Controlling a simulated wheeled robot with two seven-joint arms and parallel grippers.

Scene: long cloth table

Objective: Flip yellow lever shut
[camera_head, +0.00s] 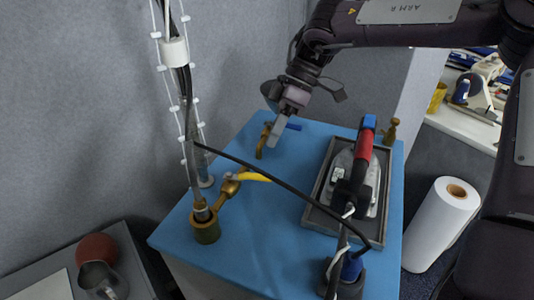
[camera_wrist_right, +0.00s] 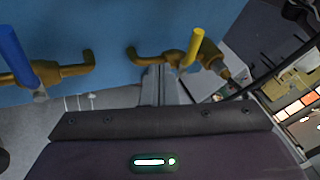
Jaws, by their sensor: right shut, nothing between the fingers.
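The yellow lever (camera_head: 254,177) sits on a brass valve (camera_head: 228,189) on the blue tabletop and points to the right in the head view. In the right wrist view, the yellow lever (camera_wrist_right: 194,48) stands out from its brass tap to the right of the fingers. My right gripper (camera_head: 273,142) is shut and empty, beside the blue lever's tap and apart from the yellow lever. Its narrow fingers show in the wrist view (camera_wrist_right: 160,82). A blue lever (camera_head: 291,126) is on a second brass tap (camera_head: 262,141); this lever is also in the wrist view (camera_wrist_right: 20,52). My left gripper is out of view.
An iron (camera_head: 364,150) with a red and blue handle rests in a dark tray (camera_head: 312,211) at the right. Its black cord arches across the tabletop. A cable-wrapped pole (camera_head: 187,110) rises at the left. A paper roll (camera_head: 437,222) stands off the right side.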

